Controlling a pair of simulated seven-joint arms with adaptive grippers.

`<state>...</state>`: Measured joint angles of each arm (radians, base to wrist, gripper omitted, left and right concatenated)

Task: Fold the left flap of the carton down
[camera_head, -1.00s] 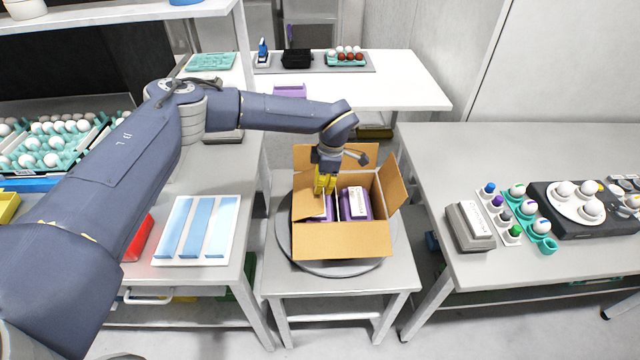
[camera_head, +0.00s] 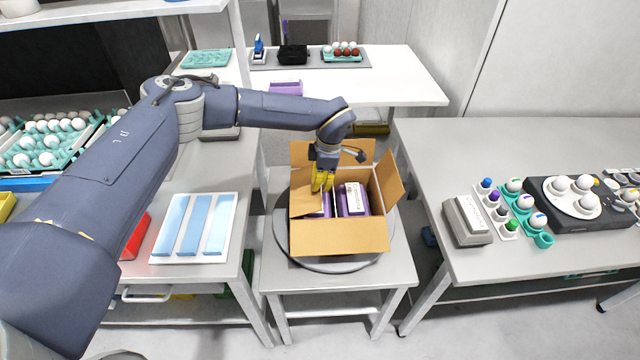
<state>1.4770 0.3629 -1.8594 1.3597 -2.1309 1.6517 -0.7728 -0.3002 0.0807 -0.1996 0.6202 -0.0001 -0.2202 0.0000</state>
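The brown cardboard carton (camera_head: 340,238) stands open on a round grey turntable (camera_head: 283,228) on the small middle table. Its left flap (camera_head: 302,200) slants inward over the left part of the opening. The right flap (camera_head: 393,184) stands up and leans outward, and the back flap (camera_head: 360,151) is raised. Purple boxes with white labels (camera_head: 352,197) sit inside; the left one is partly hidden. My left gripper (camera_head: 321,188) points down over the left half of the carton, its yellow fingers close together beside the left flap. Contact with the flap is hard to tell. My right gripper is out of view.
The left table holds a white panel with blue strips (camera_head: 234,244) and a red bin (camera_head: 135,238). The right table holds a grey device (camera_head: 468,222), coloured pegs and an egg plate (camera_head: 573,203). A white table (camera_head: 410,75) stands behind.

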